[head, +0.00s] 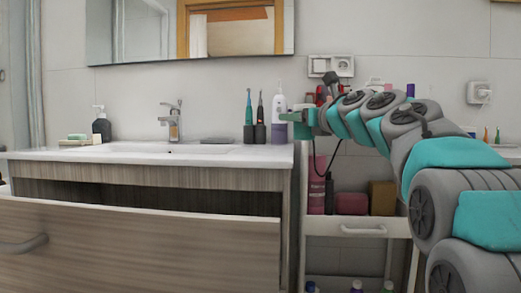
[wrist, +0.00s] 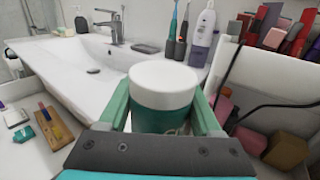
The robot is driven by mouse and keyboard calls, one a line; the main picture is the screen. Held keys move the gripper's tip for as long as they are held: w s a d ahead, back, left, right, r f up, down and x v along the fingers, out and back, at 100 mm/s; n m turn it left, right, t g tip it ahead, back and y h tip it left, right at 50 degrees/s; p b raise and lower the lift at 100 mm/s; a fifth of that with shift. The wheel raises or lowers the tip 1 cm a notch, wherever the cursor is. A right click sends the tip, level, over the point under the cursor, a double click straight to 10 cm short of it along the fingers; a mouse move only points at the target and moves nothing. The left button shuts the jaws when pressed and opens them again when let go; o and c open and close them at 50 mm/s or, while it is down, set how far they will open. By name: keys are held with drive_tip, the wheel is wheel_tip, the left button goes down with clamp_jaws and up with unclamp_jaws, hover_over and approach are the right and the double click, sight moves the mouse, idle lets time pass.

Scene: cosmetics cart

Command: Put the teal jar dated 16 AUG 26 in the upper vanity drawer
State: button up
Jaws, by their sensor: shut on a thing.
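A teal jar with a white lid (wrist: 163,88) is between my gripper's two green fingers in the wrist view, upright and gripped. Its date is not readable here. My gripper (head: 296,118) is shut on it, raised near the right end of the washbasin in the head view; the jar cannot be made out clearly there. The upper vanity drawer (head: 140,246) is pulled open below the basin. Its inside is hidden in the head view; in the wrist view, drawer space (wrist: 25,158) with small items shows at lower left.
The white basin (head: 170,152) has a tap (head: 174,122). Toothbrush holders and a white oral irrigator (head: 278,112) stand at its right end, close to my gripper. A cart (head: 343,226) with bottles and boxes stands right of the vanity.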

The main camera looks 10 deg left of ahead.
drive_tip(key=p+x, duration=0.1)
drive_tip(key=x, duration=0.4)
drive_tip(key=p+x, duration=0.1)
drive_tip(key=x, duration=0.4)
drive_tip(key=f+p+x, duration=0.1)
drive_tip(key=x, duration=0.4)
drive_tip(key=shift+a+f, duration=0.15)
drive_tip(key=shift+a, duration=0.15)
wheel_tip(320, 180, down, 3)
drive_tip(key=shift+a+b, duration=0.15)
drive_tip(key=shift+b, duration=0.65)
drive_tip(key=shift+f, duration=0.4)
drive_tip(key=shift+w+f+b, duration=0.1)
drive_tip(key=shift+f+b, duration=0.05)
drive_tip(key=shift+b, duration=0.2)
drive_tip(key=o, duration=1.5)
